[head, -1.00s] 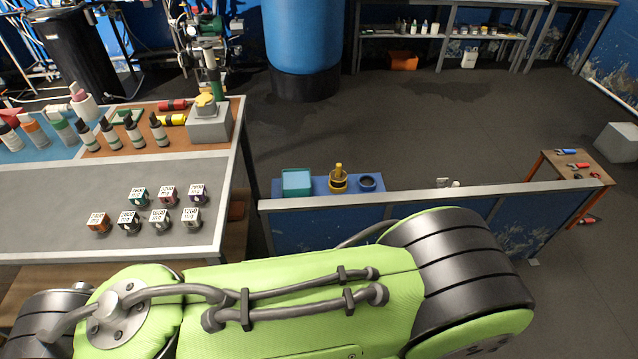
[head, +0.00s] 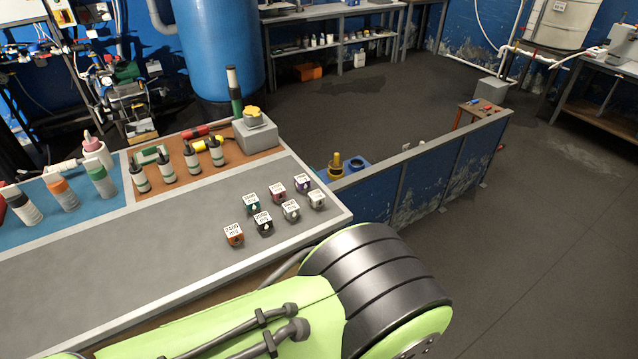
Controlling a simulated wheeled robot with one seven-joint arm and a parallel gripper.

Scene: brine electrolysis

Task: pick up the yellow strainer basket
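A yellow piece with an upright stem (head: 336,165) stands behind the low blue partition, and its lower part is partly hidden. It may be the strainer basket, but it is too small to be sure. A second yellow piece, a lobed cap-like part (head: 253,115), sits on a grey block (head: 256,135) at the bench's back right corner. My gripper is out of view. Only my green and black arm links show, along the bottom, in front of the bench.
The bench (head: 120,270) carries several labelled small jars (head: 264,224) and several bottles (head: 167,166). A dark blue ring (head: 355,164) is beside the stemmed yellow piece. The partition (head: 430,170) runs back to the right. Open floor (head: 540,220) lies right of it.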

